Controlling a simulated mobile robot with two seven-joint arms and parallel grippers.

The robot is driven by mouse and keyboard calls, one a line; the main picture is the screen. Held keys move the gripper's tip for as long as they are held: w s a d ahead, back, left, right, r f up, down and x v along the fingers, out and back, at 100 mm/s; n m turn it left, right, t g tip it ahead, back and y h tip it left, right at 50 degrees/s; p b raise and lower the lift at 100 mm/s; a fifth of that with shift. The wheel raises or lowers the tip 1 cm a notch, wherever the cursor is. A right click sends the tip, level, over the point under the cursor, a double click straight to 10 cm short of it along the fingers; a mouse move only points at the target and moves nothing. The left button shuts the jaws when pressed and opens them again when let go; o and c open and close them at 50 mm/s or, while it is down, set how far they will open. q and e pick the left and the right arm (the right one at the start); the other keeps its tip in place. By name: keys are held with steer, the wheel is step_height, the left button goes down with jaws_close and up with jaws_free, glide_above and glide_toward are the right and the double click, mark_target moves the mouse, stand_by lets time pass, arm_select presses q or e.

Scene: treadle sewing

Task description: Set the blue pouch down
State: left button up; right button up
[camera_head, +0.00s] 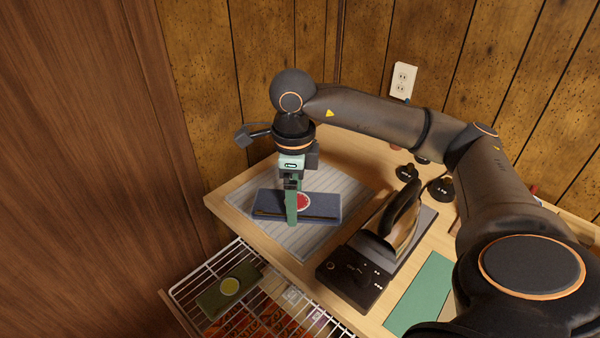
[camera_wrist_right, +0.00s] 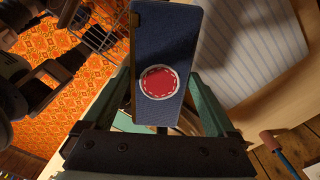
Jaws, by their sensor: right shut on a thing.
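The blue pouch (camera_head: 325,206), with a round red patch, shows over the striped grey cloth (camera_head: 330,181) on the wooden table in the head view. My right gripper (camera_head: 291,213) points down and is shut on the pouch. In the right wrist view the pouch (camera_wrist_right: 168,35) sits between the green fingers (camera_wrist_right: 165,115), its red patch facing the camera. I cannot tell whether its underside touches the cloth. My left gripper is not in view.
A wire rack (camera_head: 183,291) below the table's front edge holds an olive pouch (camera_head: 222,298) with a yellow patch. Small black weights (camera_head: 441,188) stand behind the iron.

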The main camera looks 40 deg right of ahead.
mark_target(311, 195)
steer(key=d+m, duration=0.1)
steer(key=m, duration=0.1)
steer(key=d+m, duration=0.1)
steer(key=m, duration=0.1)
steer(key=s+d+m, duration=0.1)
steer(key=m, duration=0.2)
steer(key=shift+d+r, duration=0.1)
steer(key=shift+r, duration=0.2)
steer(key=shift+w+d, duration=0.15)
steer(key=shift+d, duration=0.05)
steer(key=w+d+f, duration=0.4)
steer(key=w, duration=0.1)
steer(key=w+d+f, duration=0.4)
steer(key=f, duration=0.1)
steer(key=shift+w+d+f, duration=0.15)
steer(key=shift+w+d, duration=0.2)
steer(key=shift+w+d+f, duration=0.2)
steer(key=shift+f, duration=1.65)
